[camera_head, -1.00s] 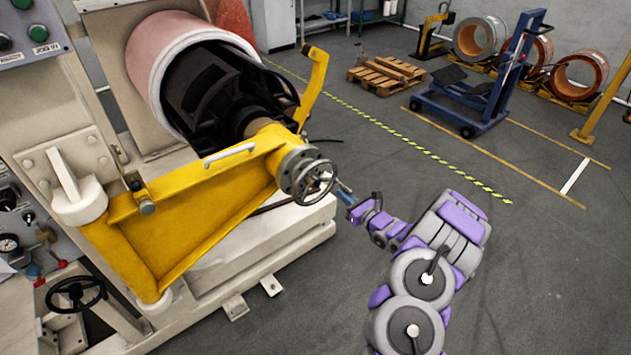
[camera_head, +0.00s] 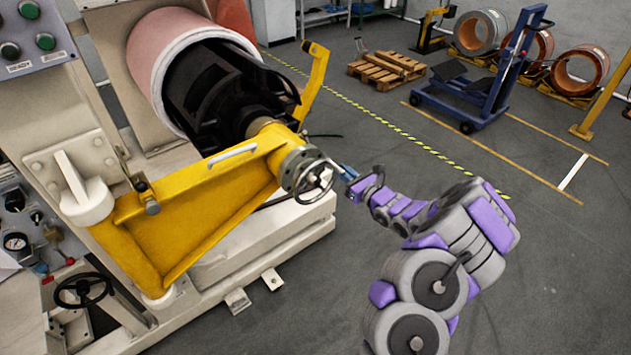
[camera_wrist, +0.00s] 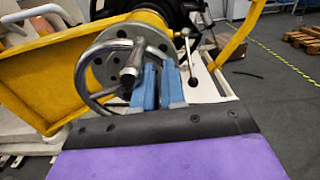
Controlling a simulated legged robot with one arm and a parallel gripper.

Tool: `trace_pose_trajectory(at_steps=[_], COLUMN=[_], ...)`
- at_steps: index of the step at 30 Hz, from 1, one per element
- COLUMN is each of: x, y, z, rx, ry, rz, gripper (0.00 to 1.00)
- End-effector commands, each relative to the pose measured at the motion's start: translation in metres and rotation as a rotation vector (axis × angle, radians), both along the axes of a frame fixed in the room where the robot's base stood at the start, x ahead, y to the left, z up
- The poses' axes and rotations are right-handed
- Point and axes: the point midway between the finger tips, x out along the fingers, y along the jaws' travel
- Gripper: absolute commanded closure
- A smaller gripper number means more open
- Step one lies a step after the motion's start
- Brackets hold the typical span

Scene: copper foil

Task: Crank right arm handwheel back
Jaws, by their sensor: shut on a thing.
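The metal handwheel (camera_head: 313,181) sits on the outer end of the yellow arm (camera_head: 205,222), at its round grey flange (camera_head: 297,165). My gripper (camera_head: 344,172) reaches in from the right at the wheel's upper right rim. In the wrist view, the handwheel (camera_wrist: 105,75) fills the left middle, with its metal crank handle (camera_wrist: 131,66) pointing toward the camera. My gripper's blue fingers (camera_wrist: 158,84) are shut at the handle's right side. The exact contact is partly hidden by the fingers.
A copper-coloured roll (camera_head: 165,50) on a black mandrel (camera_head: 220,95) is behind the yellow arm. A thin lever with a dark knob (camera_wrist: 194,82) stands just right of my fingers. A second black handwheel (camera_head: 83,290) is low left.

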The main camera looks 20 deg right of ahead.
Motion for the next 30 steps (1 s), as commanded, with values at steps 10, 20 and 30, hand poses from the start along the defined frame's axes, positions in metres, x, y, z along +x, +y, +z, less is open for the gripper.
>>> trace_pose_trajectory(at_steps=[10, 20, 30], x=[-0.010, -0.023, -0.037], y=[0.030, 0.069, 0.104], z=[0.030, 0.033, 0.020], rx=[0.008, 0.004, 0.005], ry=[-0.015, -0.006, -0.001], rz=[-0.005, -0.001, 0.001], gripper=[1.00, 1.00, 1.00])
